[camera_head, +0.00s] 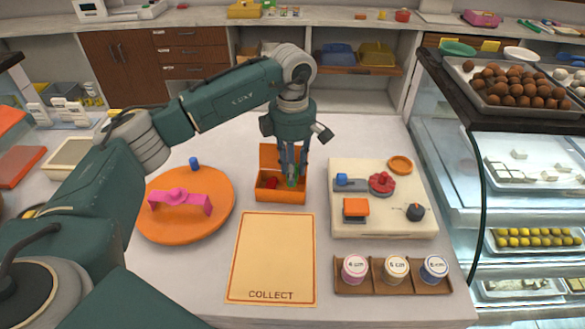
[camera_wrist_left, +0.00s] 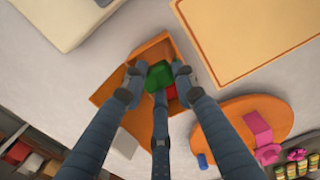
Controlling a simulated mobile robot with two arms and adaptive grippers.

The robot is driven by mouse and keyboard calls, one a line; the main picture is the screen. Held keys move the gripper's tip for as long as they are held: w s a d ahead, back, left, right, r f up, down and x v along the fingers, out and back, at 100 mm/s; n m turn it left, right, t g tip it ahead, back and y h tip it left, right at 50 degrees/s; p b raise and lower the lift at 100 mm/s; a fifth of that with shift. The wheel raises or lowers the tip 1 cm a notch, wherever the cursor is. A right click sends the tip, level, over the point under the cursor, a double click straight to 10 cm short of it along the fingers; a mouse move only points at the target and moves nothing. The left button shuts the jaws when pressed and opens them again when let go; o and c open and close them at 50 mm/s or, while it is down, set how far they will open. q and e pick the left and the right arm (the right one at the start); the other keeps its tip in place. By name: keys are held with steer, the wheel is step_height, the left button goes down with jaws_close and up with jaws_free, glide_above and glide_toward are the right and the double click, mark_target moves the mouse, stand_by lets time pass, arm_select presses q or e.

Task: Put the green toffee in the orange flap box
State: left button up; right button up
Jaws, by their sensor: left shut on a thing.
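The orange flap box (camera_head: 281,196) stands open on the counter, its flap raised at the back. It also shows in the left wrist view (camera_wrist_left: 150,54). My left gripper (camera_head: 291,178) points down into the box and is shut on the green toffee (camera_head: 293,183). In the left wrist view the green toffee (camera_wrist_left: 158,75) sits between the fingertips, over or inside the box; its exact height is hard to tell. A red piece (camera_head: 270,183) lies in the box beside it. My right gripper is not in view.
An orange round board (camera_head: 160,226) with a pink handle and a blue piece lies left of the box. A cream board (camera_head: 345,227) with small fittings lies to the right. A COLLECT mat (camera_head: 271,260) in front is empty. A rack (camera_head: 392,286) holds three labelled jars.

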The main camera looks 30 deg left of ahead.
arm_select(q)
steer(key=shift+f+b, duration=0.65)
steer(key=shift+f, duration=0.25)
steer(key=o, duration=1.1)
steer(key=shift+c, duration=0.2)
steer(key=shift+r, duration=0.1)
steer(key=shift+r+p, duration=0.7)
steer(key=shift+r, duration=0.4)
steer(key=shift+r+p, duration=1.35)
steer(key=shift+r, duration=1.05)
